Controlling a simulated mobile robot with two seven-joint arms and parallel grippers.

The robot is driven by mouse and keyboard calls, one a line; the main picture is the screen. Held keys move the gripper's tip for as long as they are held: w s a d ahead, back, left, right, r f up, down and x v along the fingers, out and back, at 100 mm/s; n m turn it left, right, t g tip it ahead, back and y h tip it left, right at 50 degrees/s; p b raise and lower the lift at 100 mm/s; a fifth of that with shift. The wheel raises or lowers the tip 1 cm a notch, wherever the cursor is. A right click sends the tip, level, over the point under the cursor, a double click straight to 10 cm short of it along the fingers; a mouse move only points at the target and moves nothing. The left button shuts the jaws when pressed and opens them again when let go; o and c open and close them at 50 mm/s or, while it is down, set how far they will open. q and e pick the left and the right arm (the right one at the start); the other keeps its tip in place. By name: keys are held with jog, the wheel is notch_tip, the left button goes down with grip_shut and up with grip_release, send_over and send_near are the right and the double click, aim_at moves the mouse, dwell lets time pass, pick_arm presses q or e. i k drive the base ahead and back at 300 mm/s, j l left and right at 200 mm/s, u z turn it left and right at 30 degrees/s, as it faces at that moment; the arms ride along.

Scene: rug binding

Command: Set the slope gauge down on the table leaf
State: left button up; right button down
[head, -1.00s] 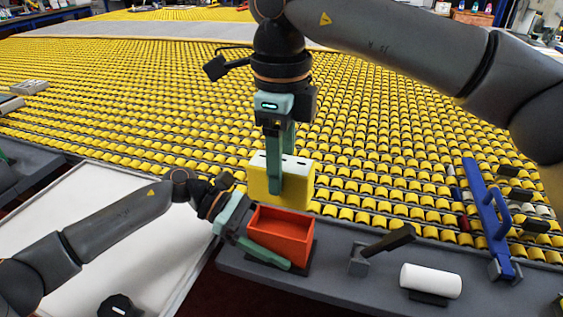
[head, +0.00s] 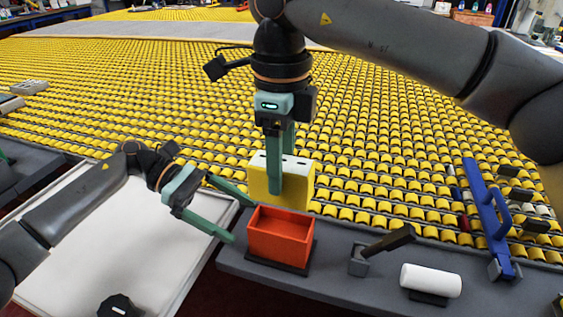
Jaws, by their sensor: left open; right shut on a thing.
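A yellow block with a white top (head: 261,183), which I take to be the slope gauge, is upright between the fingers of my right gripper (head: 281,188). My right gripper points down and is shut on it; its near finger covers part of the block's front. The block is over the yellow roller surface (head: 400,140), which may be the table leaf; I cannot tell whether its underside touches the rollers. My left gripper (head: 243,221) is open and empty, just left of an open red bin (head: 280,247).
The red bin sits on a dark pad on the grey front ledge (head: 330,276). To its right are a dark-handled tool (head: 386,242), a white roll (head: 431,281) and a blue handled bar (head: 490,222). A white panel (head: 150,265) with a black knob (head: 119,306) lies at lower left.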

aim_at(133, 237)
jog(key=k+j, duration=0.25)
jog(key=k, duration=0.25)
jog(key=k+j, duration=0.2)
jog(key=k, duration=0.25)
